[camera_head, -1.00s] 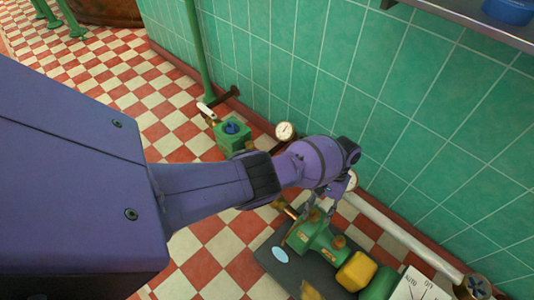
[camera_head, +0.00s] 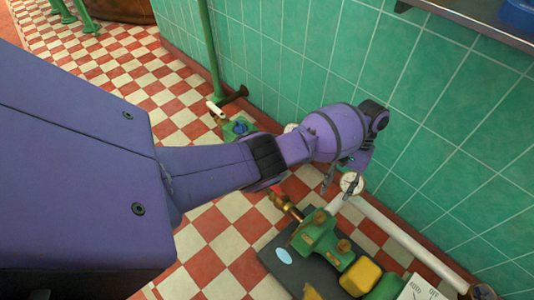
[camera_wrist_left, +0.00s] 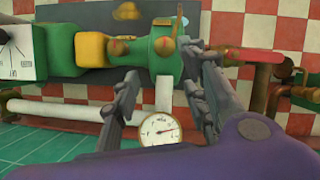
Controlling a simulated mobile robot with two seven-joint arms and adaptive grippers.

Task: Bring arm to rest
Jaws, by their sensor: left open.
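My left arm, purple, comes in from the left in the head view, its gripper (camera_head: 338,180) above and behind a green pump (camera_head: 318,236). The jaws are open and hold nothing. In the left wrist view the two grey fingers (camera_wrist_left: 162,82) stand apart, with the green pump (camera_wrist_left: 152,52) beyond them. A round white gauge (camera_wrist_left: 158,130) shows low between the fingers; the head view shows it (camera_head: 351,184) beside the gripper. My right gripper is not in view.
A green tiled wall (camera_head: 440,130) stands close on the right, with a shelf (camera_head: 460,25) at top right. A white pipe (camera_head: 405,238) runs along its foot. A yellow block (camera_head: 361,276) and the pump sit on a dark base (camera_head: 278,268). A green valve box (camera_head: 236,130) stands behind my arm.

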